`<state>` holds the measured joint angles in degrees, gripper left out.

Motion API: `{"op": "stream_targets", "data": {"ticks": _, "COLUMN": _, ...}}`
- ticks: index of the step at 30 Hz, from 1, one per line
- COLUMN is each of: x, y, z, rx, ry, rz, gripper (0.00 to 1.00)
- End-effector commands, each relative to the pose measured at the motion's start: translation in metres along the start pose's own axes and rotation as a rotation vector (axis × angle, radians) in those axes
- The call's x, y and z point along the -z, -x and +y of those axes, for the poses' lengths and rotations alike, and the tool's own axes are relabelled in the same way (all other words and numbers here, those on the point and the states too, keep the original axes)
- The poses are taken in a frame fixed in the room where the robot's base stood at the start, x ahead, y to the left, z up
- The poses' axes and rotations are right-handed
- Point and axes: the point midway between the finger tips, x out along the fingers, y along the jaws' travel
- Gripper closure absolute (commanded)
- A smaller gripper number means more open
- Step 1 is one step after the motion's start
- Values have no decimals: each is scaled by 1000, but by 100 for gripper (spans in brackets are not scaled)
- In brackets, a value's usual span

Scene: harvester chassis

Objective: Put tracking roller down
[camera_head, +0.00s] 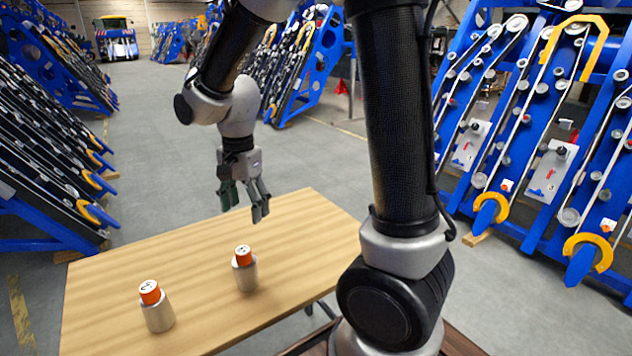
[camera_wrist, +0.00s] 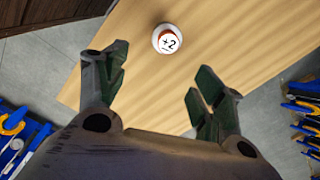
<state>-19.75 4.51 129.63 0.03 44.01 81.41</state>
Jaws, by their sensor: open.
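Two tracking rollers stand upright on a wooden table (camera_head: 290,235). Each has a silver-grey body and an orange top with a pale, marked cap. One roller (camera_head: 156,306) is near the table's front left; the other roller (camera_head: 244,268) is farther right, near the middle. My gripper (camera_head: 242,205) is open and empty above the far part of the table, apart from both rollers. In the wrist view, my gripper (camera_wrist: 157,95) has its fingers spread, and one roller (camera_wrist: 167,39) marked "+2" stands on the table beyond the fingertips.
Blue chassis frames with rollers and belts stand at the left (camera_head: 50,120) and right (camera_head: 545,130). A blue-and-yellow vehicle (camera_head: 116,40) is far back. The table's right and far parts are bare. Grey floor lies open behind it.

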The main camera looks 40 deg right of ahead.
Motion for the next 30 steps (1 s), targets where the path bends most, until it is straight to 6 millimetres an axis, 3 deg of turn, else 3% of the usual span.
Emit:
{"op": "stream_targets", "data": {"ticks": 3, "x": 19, "y": 45, "z": 38, "rx": 74, "ry": 187, "rz": 27, "gripper": 32}}
{"op": "stream_targets", "data": {"ticks": 7, "x": 34, "y": 88, "z": 98, "rx": 144, "ry": 469, "rz": 94, "gripper": 32}}
{"op": "stream_targets", "data": {"ticks": 12, "x": 37, "y": 118, "z": 168, "rx": 184, "ry": 799, "rz": 210, "gripper": 32}}
{"op": "stream_targets", "data": {"ticks": 15, "x": 35, "y": 125, "z": 195, "rx": 186, "ry": 937, "rz": 266, "gripper": 32}}
{"op": "stream_targets", "data": {"ticks": 21, "x": 31, "y": 128, "z": 217, "rx": 178, "ry": 1059, "rz": 315, "gripper": 32}}
{"op": "stream_targets", "data": {"ticks": 30, "x": 31, "y": 128, "z": 217, "rx": 177, "ry": 1066, "rz": 316, "gripper": 32}}
